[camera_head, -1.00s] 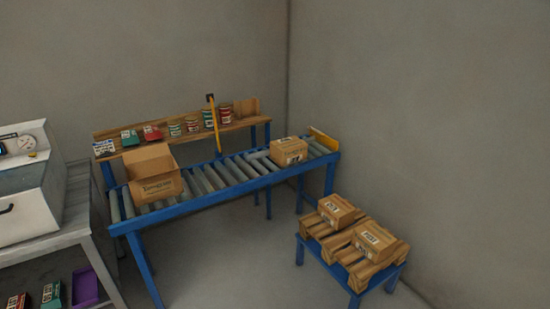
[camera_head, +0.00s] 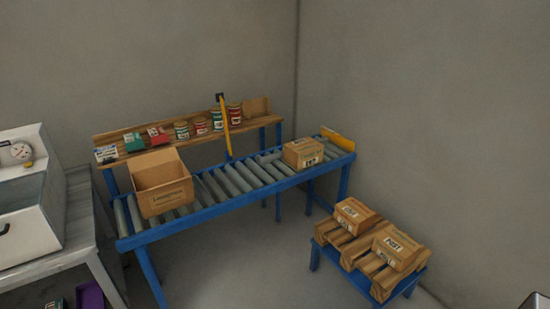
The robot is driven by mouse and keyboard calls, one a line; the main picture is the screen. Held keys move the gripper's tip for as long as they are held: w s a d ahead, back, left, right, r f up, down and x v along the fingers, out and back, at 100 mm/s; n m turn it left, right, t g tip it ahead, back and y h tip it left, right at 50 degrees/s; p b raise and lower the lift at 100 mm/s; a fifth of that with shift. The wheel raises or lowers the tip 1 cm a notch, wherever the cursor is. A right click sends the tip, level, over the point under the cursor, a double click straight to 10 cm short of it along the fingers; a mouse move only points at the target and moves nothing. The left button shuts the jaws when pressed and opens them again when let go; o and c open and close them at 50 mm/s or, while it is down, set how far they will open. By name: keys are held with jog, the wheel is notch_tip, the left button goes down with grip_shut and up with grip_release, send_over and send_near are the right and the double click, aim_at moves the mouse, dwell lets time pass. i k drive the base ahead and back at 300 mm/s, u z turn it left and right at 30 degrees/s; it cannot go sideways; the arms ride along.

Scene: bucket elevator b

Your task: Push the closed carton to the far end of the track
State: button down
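The closed carton (camera_head: 304,153) sits on the roller track (camera_head: 240,178), toward its right end. Bare rollers show between it and the yellow end stop (camera_head: 338,138), so the two look apart. An open, empty-looking carton (camera_head: 160,186) stands on the left part of the track with its flaps up. A yellow bar (camera_head: 225,128) stands nearly upright at the track's back edge, between the two cartons.
A wooden shelf (camera_head: 180,144) behind the track holds several cans and small boxes. Two closed cartons lie on a wooden pallet (camera_head: 345,256) on a blue stand at right. A grey bench (camera_head: 75,250) with a white machine (camera_head: 30,205) is at left. Floor before the track is clear.

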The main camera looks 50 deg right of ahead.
aim_at(300, 154)
jog(key=z, duration=0.1)
jog(key=i, duration=0.75)
jog(key=z, duration=0.7)
jog(key=i, duration=0.55)
jog(key=z, duration=0.25)
